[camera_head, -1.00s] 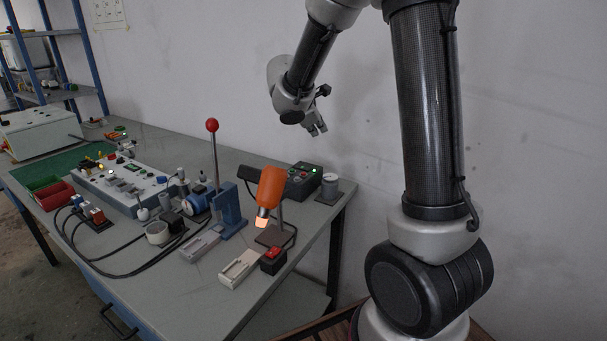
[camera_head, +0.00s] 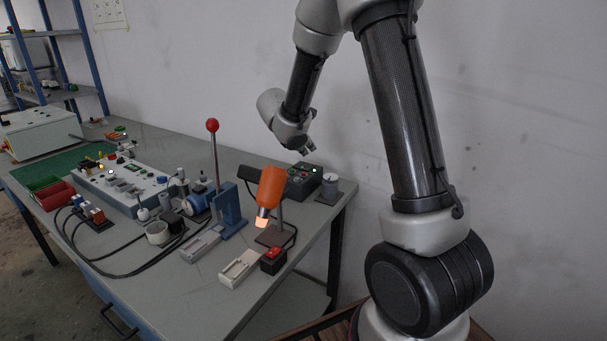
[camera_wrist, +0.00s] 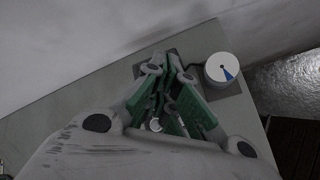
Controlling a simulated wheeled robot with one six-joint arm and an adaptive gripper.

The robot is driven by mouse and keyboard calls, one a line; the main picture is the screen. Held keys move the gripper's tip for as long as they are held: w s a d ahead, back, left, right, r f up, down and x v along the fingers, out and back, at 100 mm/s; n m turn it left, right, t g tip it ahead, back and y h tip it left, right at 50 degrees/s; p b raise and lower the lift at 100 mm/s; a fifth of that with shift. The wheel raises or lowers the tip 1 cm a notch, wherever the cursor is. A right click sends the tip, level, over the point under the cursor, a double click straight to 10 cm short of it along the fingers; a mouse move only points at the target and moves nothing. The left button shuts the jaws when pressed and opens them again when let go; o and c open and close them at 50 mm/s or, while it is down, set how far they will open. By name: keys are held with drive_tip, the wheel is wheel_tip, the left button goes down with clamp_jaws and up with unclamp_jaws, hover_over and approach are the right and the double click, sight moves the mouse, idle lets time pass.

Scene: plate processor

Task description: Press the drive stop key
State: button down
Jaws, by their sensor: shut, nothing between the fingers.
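A dark control box (camera_head: 302,184) with a small green light (camera_head: 315,170) stands at the back right of the bench in the head view. Its separate keys are too small to tell apart, so I cannot single out the drive stop key. My gripper (camera_head: 313,149) is just above the box's back edge, pointing down, apart from it as far as I can see. In the wrist view my gripper (camera_wrist: 169,62) is shut and empty. Its fingers and green parts hide most of the box there.
A round grey unit (camera_head: 330,185) stands right of the box; its white top with a blue pointer (camera_wrist: 222,68) shows in the wrist view. An orange tool (camera_head: 270,187) and a red-knobbed lever press (camera_head: 228,207) stand to the left. The wall is close behind.

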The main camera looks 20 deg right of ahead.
sight(304, 174)
drive_tip(key=shift+f, duration=3.15)
drive_tip(key=shift+r, duration=0.1)
idle(0.3)
drive_tip(key=shift+r, duration=0.75)
drive_tip(key=shift+r, duration=0.1)
